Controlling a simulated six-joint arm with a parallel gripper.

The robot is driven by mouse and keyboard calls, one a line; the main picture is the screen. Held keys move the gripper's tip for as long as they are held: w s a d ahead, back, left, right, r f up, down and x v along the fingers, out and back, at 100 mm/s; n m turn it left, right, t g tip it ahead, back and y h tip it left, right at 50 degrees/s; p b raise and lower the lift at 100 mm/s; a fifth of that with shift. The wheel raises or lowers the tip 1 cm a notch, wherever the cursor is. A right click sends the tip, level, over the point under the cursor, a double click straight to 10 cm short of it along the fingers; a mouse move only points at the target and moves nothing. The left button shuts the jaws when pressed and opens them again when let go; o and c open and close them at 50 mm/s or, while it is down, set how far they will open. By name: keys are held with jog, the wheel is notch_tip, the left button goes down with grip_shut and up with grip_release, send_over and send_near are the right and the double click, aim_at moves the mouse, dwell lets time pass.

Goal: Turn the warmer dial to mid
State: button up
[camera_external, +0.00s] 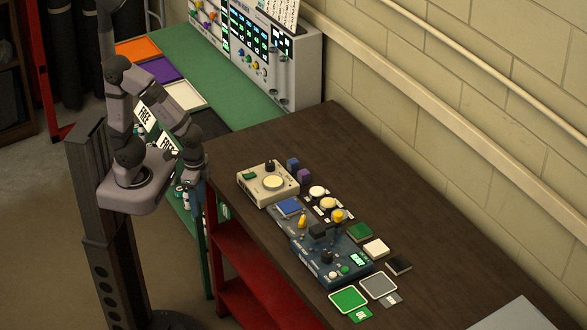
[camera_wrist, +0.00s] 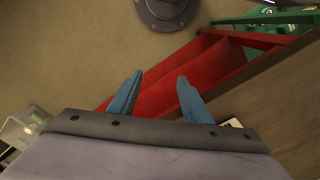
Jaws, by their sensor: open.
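A cream box (camera_external: 256,192) with a round pale plate on top stands near the far left edge of the brown table. It looks like the warmer. A dark knob (camera_external: 270,166) at its back looks like its dial; its setting is too small to read. My gripper (camera_external: 193,183) hangs left of the box, off the table's left edge, apart from it. In the wrist view its two blue fingers (camera_wrist: 159,77) are spread with nothing between them. The warmer is not in the wrist view.
A blue control panel (camera_external: 312,262) with a knob and buttons sits in front of the cream box on the table (camera_external: 440,255). Small blocks and round pieces lie to their right. A red shelf frame (camera_wrist: 205,72) is below the gripper. The table's right side is mostly clear.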

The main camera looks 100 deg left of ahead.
jog(key=w+a+r+n+p, duration=0.1)
jog(key=w+a+r+n, duration=0.35)
jog(key=w+n, duration=0.2)
notch_tip(320, 180, up, 6)
jog(key=f+n+p, duration=0.1)
jog(key=n+p, duration=0.2)
jog(key=n, duration=1.3)
send_over(271, 163)
jog(key=shift+r, duration=0.25)
jog(key=shift+d+f+p, duration=0.1)
jog(key=shift+f+p, duration=0.85)
jog(key=shift+f, duration=2.7)
jog(key=c, duration=1)
jog(key=shift+c, duration=0.2)
